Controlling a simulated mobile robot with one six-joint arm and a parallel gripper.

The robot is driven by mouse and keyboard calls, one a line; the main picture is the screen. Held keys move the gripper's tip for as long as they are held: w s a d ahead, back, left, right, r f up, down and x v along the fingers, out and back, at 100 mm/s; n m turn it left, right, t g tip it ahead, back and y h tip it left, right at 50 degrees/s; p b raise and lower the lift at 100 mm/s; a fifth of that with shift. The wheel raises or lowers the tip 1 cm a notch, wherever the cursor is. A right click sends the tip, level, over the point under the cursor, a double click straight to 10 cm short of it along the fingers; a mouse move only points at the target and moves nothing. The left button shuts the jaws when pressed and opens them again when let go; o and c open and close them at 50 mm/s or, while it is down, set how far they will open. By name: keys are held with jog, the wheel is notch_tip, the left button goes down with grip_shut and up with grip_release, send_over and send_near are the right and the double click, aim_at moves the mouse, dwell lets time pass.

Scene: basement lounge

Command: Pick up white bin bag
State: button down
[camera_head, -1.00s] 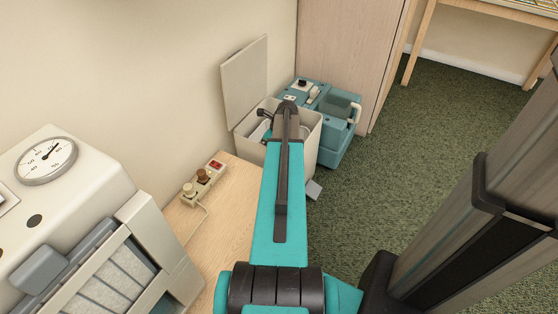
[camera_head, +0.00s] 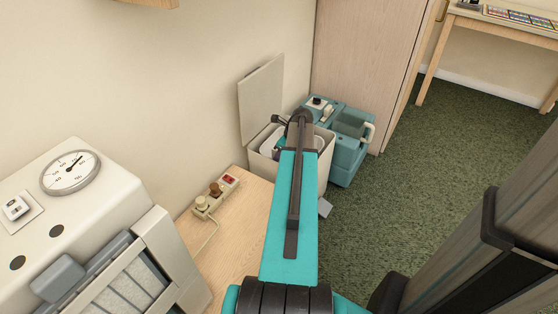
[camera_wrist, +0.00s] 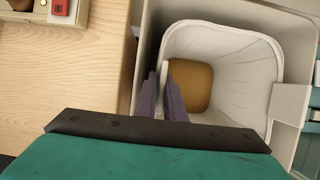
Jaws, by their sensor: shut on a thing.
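The white bin bag (camera_wrist: 235,60) lines an open cream bin (camera_wrist: 148,45) in the wrist view, with a brown-yellow bottom showing inside it. My gripper (camera_wrist: 168,85) reaches down at the bag's left side. Its two dark fingers are shut on the bag's left edge, a thin white strip between them. In the head view the bin (camera_head: 262,165) stands on the floor with its lid (camera_head: 262,100) raised against the wall. My arm covers much of the bin's opening there and hides the fingertips.
A wooden surface (camera_head: 245,230) with a power strip (camera_head: 215,194) lies left of the bin. A teal mop bucket (camera_head: 350,150) stands close on the right, before a wooden cabinet (camera_head: 360,60). A gauge machine (camera_head: 110,215) is at left. Green carpet (camera_head: 430,160) is open at right.

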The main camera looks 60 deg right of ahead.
jog(key=shift+r+p, duration=0.6)
jog(key=shift+r, duration=1.9)
